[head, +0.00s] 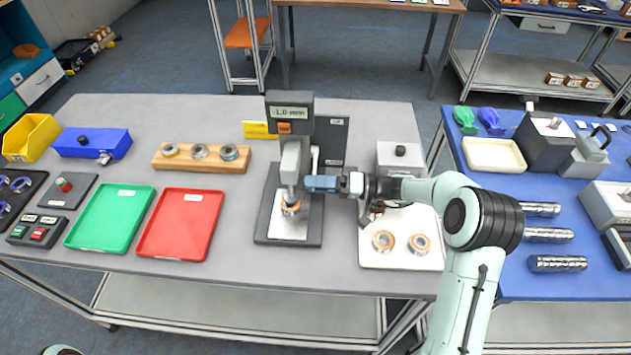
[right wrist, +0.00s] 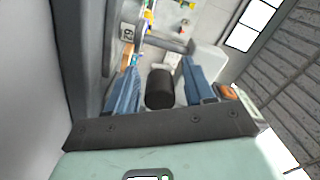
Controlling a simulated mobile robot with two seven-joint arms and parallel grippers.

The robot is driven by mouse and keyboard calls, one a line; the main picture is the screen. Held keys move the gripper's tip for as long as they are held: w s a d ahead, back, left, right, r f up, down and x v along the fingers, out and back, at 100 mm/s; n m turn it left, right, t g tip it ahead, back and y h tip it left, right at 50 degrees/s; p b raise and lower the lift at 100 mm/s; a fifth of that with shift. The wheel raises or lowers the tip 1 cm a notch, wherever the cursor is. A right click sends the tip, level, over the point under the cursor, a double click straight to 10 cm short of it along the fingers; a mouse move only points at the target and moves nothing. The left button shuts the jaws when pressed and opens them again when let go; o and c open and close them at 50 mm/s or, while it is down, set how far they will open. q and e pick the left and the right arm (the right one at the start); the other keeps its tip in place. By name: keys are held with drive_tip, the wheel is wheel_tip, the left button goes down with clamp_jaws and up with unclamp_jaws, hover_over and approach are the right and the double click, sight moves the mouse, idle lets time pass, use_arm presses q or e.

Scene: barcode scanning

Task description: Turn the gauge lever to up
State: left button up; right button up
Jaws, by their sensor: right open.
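The gauge (head: 289,112) stands mid-table with a display reading 1.0 mm. A metal ring (head: 291,207) sits under its spindle on the base plate (head: 290,230). My right gripper (head: 322,183) reaches in from the right, close beside the spindle housing. In the right wrist view, its blue fingers (right wrist: 158,88) are open on either side of a dark cylindrical knob (right wrist: 160,88), which appears to be the lever's end. I cannot tell whether they touch it. A grey bar (right wrist: 168,43) shows beyond the knob. The lever is mostly hidden by the gripper in the head view.
A tray with two rings (head: 400,260) lies right of the gauge, below my forearm. A small grey box (head: 399,155) stands behind the arm. Red (head: 180,247) and green (head: 108,240) trays lie left, with a wooden ring holder (head: 202,168) behind.

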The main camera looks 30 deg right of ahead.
drive_tip(key=shift+a, duration=0.15)
clamp_jaws()
